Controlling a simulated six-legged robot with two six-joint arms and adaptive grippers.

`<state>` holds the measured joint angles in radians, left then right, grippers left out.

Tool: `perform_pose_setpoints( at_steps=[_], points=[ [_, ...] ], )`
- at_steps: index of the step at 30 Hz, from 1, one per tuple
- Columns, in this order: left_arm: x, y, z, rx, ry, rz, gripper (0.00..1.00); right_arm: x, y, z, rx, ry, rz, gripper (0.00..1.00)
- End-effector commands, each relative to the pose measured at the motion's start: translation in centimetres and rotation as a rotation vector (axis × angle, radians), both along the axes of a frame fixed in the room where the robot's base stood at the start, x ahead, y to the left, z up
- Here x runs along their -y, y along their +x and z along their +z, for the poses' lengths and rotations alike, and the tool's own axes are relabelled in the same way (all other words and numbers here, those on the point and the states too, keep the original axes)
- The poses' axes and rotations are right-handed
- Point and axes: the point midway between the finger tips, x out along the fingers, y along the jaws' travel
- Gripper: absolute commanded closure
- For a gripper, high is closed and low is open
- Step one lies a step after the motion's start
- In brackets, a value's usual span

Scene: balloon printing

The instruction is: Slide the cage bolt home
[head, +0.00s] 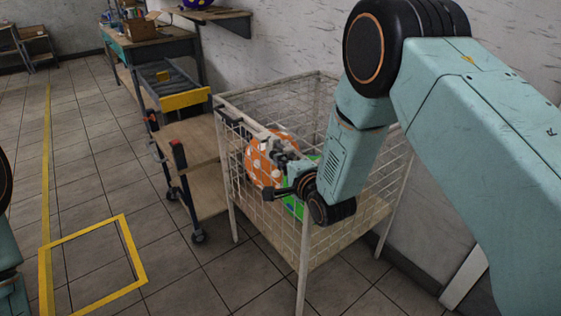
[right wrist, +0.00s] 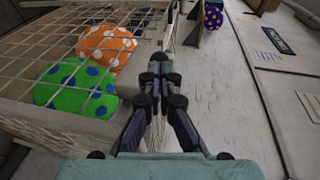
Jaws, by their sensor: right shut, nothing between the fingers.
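The wire cage (head: 227,165) has white posts and mesh sides. An orange balloon with white dots (head: 262,163) and a green balloon (head: 291,205) are inside it. Both show behind the mesh in the right wrist view, the orange one (right wrist: 107,46) beyond the green, blue-dotted one (right wrist: 75,88). A dark fitting (head: 233,119) sits on the cage's top rail near its left corner; I cannot clearly make out the bolt. My right gripper (head: 281,158) is near the cage's front side, its fingers closed and empty in the right wrist view (right wrist: 160,70). My left gripper is out of view.
A cart with wooden shelves (head: 190,137) stands directly left of the cage. A workbench (head: 150,45) and a wall shelf (head: 215,14) with a purple balloon (head: 197,2) are behind. The wall is close on the right. Tiled floor with a yellow-marked square (head: 131,247) is open at front left.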

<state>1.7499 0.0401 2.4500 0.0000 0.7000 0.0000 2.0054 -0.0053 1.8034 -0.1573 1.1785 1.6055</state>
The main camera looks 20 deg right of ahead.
Motion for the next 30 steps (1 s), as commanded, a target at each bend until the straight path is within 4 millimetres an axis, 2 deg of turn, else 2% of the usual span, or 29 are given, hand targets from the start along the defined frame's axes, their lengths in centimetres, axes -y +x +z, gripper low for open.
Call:
perform_pose_setpoints(
  at_steps=[4,15,24,30],
  points=[
    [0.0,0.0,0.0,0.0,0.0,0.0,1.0,-0.1,0.6,-0.2,-0.001,0.0,0.0,1.0],
    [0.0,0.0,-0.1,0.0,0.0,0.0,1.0,-0.1,0.8,-0.2,0.0,-0.001,0.0,1.0],
    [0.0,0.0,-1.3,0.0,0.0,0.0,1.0,-1.3,4.0,-0.3,0.002,-0.002,0.0,1.0],
    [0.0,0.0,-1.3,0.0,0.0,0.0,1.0,-1.4,4.3,-0.1,0.0,0.0,0.0,1.0]
  ],
)
